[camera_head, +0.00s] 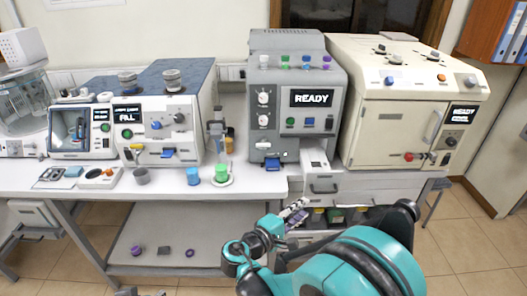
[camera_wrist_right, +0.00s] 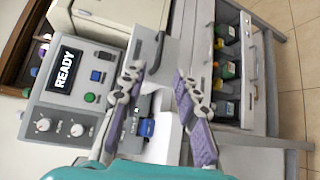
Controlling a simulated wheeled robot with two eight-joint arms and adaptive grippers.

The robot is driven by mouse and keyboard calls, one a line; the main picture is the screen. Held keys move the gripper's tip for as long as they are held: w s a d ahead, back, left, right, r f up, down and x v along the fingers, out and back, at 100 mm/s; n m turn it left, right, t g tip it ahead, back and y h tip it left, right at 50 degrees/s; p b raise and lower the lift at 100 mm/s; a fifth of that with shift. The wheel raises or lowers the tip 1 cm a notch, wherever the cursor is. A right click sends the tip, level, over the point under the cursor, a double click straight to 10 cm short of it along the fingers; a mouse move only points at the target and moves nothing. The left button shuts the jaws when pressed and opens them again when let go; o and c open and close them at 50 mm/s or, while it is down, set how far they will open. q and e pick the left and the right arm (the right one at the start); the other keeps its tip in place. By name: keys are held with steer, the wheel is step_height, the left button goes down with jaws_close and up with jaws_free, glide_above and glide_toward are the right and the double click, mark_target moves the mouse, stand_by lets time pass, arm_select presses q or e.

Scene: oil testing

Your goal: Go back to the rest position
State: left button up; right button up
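My right arm (camera_head: 350,262), teal and black, reaches in from the bottom right of the head view. My right gripper (camera_head: 296,212) is in front of the bench, by the drawer unit below the grey READY machine. In the right wrist view its two fingers with purple pads (camera_wrist_right: 158,78) stand apart, with nothing between them. Behind them show the grey machine and a blue tab (camera_wrist_right: 146,127). Small grey parts at the bottom left edge of the head view may be my left gripper (camera_head: 127,291); its state is not clear.
The white bench (camera_head: 110,194) carries the grey READY machine (camera_head: 262,120), a cream machine (camera_head: 375,125) and a FILL machine (camera_head: 150,150). Blue (camera_head: 193,177) and green (camera_head: 222,173) cups stand near its front edge. An open drawer (camera_wrist_right: 226,85) holds several bottles. Floor is clear at right.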

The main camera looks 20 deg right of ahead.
steer(key=s+d+f+m+g+y, duration=0.1)
steer(key=s+f+m+g+y, duration=0.2)
steer(key=s+y, duration=0.4)
steer(key=s+a+m+t+y, duration=0.1)
steer(key=s+a+m+y, duration=0.4)
steer(key=s+a+y, duration=0.1)
steer(key=shift+s+a+f+t+y, duration=0.2)
steer(key=shift+s+a+t+y, duration=0.3)
steer(key=shift+a, duration=0.45)
